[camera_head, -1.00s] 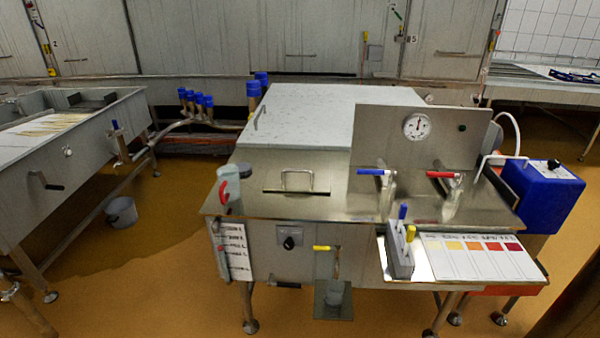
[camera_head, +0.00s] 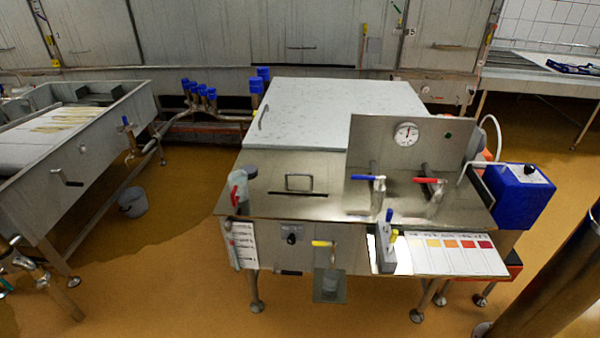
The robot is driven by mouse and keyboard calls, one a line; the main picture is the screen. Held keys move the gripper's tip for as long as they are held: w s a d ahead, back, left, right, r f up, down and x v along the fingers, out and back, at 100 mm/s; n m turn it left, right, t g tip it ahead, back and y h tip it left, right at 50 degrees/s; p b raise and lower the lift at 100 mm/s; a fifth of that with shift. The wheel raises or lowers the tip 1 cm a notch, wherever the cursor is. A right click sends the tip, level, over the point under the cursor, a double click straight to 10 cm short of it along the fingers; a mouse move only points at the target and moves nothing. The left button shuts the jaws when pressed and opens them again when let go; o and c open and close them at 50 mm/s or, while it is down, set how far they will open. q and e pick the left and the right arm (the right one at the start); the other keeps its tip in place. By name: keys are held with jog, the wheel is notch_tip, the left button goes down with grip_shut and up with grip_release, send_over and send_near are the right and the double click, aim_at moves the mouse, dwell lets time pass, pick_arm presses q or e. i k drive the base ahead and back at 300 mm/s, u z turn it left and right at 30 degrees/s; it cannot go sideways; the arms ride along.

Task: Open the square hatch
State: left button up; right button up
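A flat steel panel (camera_head: 262,180) with a raised bar handle (camera_head: 299,182) lies on the front top of the steel vat, with a dark slot just below the handle. It lies flat, and it looks like the square hatch. Behind it is a large pale lid (camera_head: 340,105) with a thin handle (camera_head: 264,117) at its left edge, also lying flat. I cannot tell for sure which of the two the task names. Neither of my grippers shows in this view.
Red (camera_head: 428,181) and blue (camera_head: 370,178) handled taps stand right of the panel before an upright gauge plate (camera_head: 375,143). A red-handled jug (camera_head: 240,188) stands at its left corner. A colour chart (camera_head: 455,255) juts out front right. Floor in front is clear; a metal post (camera_head: 560,270) stands right.

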aim_at(300, 169)
jog(key=z, duration=1.35)
jog(key=k, duration=0.1)
jog(key=u, duration=2.35)
jog(key=i, duration=1)
jog(key=z, duration=0.55)
jog(key=i, duration=0.65)
jog(key=z, duration=0.5)
